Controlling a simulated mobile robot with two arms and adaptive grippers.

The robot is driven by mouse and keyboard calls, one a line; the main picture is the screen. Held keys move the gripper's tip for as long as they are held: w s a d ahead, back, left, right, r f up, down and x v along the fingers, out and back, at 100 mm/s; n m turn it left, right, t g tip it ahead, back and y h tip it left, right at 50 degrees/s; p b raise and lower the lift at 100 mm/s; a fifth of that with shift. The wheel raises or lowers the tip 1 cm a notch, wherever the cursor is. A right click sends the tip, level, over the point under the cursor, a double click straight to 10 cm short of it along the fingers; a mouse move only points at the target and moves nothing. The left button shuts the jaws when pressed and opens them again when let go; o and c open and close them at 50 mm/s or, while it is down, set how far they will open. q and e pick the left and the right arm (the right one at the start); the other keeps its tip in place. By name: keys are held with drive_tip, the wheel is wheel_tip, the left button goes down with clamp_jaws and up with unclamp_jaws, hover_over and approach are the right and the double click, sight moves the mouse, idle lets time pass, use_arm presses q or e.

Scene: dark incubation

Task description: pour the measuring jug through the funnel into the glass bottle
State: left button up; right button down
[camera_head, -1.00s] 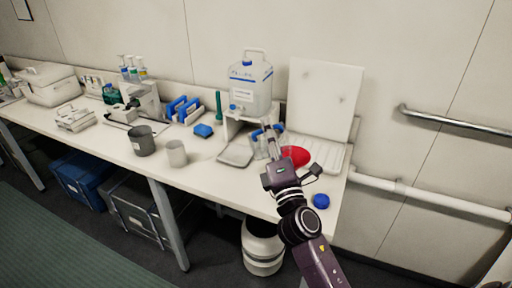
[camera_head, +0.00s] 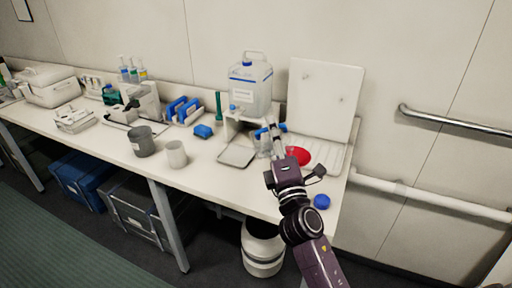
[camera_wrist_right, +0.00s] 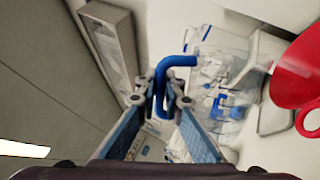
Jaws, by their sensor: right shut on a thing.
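The measuring jug is clear with blue markings and a blue handle. In the right wrist view the jug (camera_wrist_right: 222,80) is tilted in the picture, with its handle (camera_wrist_right: 165,85) between my fingers. My right gripper (camera_wrist_right: 165,108) is shut on the handle. In the head view the right gripper (camera_head: 275,150) reaches over the bench and partly hides the jug (camera_head: 263,141). The red funnel (camera_head: 300,155) is just right of the gripper. It also shows close beside the jug in the right wrist view (camera_wrist_right: 297,75). I cannot make out the glass bottle. My left gripper is out of view.
A carboy (camera_head: 250,88) stands on a white stand behind the jug, with a shallow tray (camera_head: 237,156) in front. A white board (camera_head: 322,98) stands behind. A blue cap (camera_head: 321,202) lies near the front edge. Grey (camera_head: 142,141) and white (camera_head: 176,154) beakers stand left.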

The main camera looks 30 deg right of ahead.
drive_tip(key=shift+d, duration=0.1)
idle(0.3)
drive_tip(key=shift+s+d+r+m+h, duration=0.15)
drive_tip(key=shift+d+m+h, duration=0.1)
drive_tip(key=shift+m+h, duration=0.25)
drive_tip(key=shift+r, duration=0.1)
drive_tip(key=shift+d+m+b, duration=0.15)
drive_tip(key=shift+m+b, duration=0.15)
drive_tip(key=shift+m, duration=0.1)
drive_tip(key=shift+s+d+r+m+h, duration=0.2)
drive_tip(key=shift+d+m+h, duration=0.15)
drive_tip(key=shift+m, duration=0.25)
drive_tip(key=shift+s+d+r+m+g+h, duration=0.1)
drive_tip(key=shift+d+r+m+g+h, duration=0.15)
drive_tip(key=shift+d+m, duration=0.4)
drive_tip(key=shift+a, duration=0.2)
idle(0.7)
